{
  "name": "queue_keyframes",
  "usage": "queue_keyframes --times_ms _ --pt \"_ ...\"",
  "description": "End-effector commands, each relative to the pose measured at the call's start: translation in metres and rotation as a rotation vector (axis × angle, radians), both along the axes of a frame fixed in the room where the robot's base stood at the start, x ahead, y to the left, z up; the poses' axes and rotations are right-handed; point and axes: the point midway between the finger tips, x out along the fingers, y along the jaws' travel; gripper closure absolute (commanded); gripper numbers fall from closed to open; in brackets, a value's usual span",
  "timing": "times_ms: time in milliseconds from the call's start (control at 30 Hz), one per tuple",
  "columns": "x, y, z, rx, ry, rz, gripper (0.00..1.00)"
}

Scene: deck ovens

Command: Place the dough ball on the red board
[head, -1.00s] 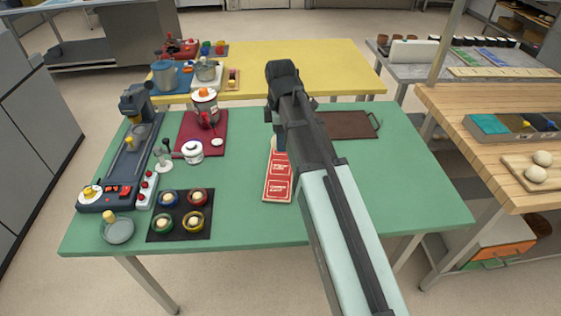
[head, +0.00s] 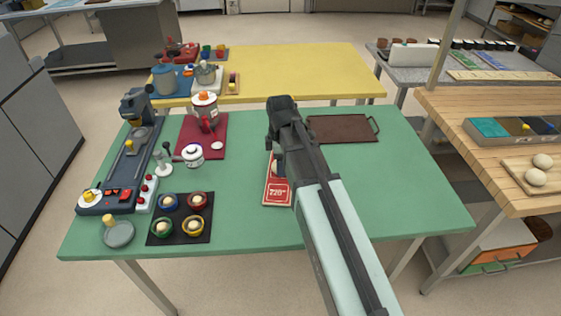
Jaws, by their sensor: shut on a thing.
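A dark red board (head: 188,128) lies on the left half of the table, to the left of my gripper. I cannot tell whether a dough ball is in my jaws.
A brown board with a handle (head: 342,129) lies right of my gripper. A black mat (head: 180,237) with several coloured rings, a white pot (head: 193,155) and a long dark machine (head: 122,170) are at left. The green table's right side is clear. Pale balls (head: 536,177) rest on the wooden counter.

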Motion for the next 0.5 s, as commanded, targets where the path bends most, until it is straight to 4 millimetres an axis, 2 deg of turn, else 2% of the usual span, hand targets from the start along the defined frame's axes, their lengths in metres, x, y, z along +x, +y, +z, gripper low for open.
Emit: queue_keyframes --times_ms 267,300,500 --pt "0.0000 0.0000 -0.0025 0.000 0.001 0.000 0.72" --pt "0.0000 0.0000 -0.0028 0.000 0.001 0.000 0.39" --pt "0.0000 0.0000 -0.0024 0.000 0.000 0.000 0.19"
